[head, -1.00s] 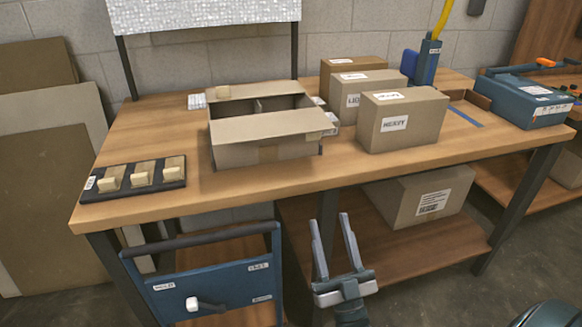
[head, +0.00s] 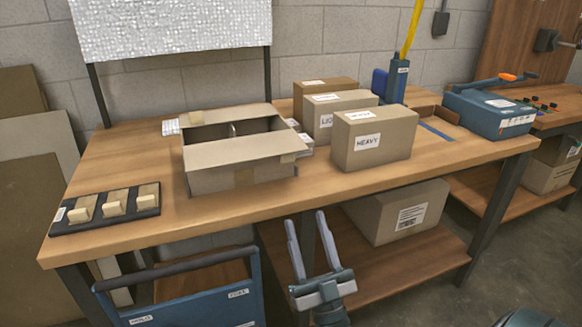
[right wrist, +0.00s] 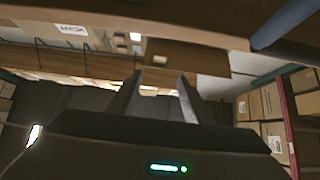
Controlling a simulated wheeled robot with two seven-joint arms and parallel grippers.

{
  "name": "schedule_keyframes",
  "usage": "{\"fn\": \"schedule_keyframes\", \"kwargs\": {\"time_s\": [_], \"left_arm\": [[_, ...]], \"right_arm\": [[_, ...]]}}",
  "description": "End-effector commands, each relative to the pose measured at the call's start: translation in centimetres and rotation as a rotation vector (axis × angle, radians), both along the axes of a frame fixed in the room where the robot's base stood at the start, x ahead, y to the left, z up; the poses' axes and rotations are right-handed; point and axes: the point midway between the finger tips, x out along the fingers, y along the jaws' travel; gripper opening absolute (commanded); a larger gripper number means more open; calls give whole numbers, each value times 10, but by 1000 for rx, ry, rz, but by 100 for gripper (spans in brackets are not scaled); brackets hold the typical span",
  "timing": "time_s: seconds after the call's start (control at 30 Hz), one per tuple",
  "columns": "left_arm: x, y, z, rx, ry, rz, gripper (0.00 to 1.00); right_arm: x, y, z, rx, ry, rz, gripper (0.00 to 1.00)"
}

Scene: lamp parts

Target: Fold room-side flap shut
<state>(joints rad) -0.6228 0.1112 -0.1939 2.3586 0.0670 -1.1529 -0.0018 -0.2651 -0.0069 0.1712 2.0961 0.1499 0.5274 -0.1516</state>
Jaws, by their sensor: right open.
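An open cardboard box (head: 240,180) stands on the workbench. Its near flap (head: 243,149) lies inward over the near part of the opening, with a tan tab at its right end. A narrow far flap (head: 224,115) runs along the back rim and also carries a tan tab. A dark gap between them shows the inside with a divider. My right gripper (head: 306,217) is open and empty, in front of the bench and below its top, apart from the box. It also shows in the right wrist view (right wrist: 158,78). My left gripper is not in view.
A black board with several tan blocks (head: 105,207) lies left of the box. Cartons, one marked HEAVY (head: 373,138), stand to its right. A blue cart (head: 190,295) stands in front of the bench. A carton (head: 402,211) sits on the lower shelf.

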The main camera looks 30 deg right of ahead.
Motion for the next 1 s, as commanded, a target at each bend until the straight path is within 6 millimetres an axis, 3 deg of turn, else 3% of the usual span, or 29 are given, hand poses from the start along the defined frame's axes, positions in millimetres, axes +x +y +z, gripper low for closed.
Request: {"fn": "schedule_keyframes", "kwargs": {"time_s": [0.6,1.0], "left_arm": [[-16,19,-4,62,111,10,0],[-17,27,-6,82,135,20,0]], "right_arm": [[75,-18,79,-1,-3,0,45],[94,-23,96,0,1,0,45]]}}
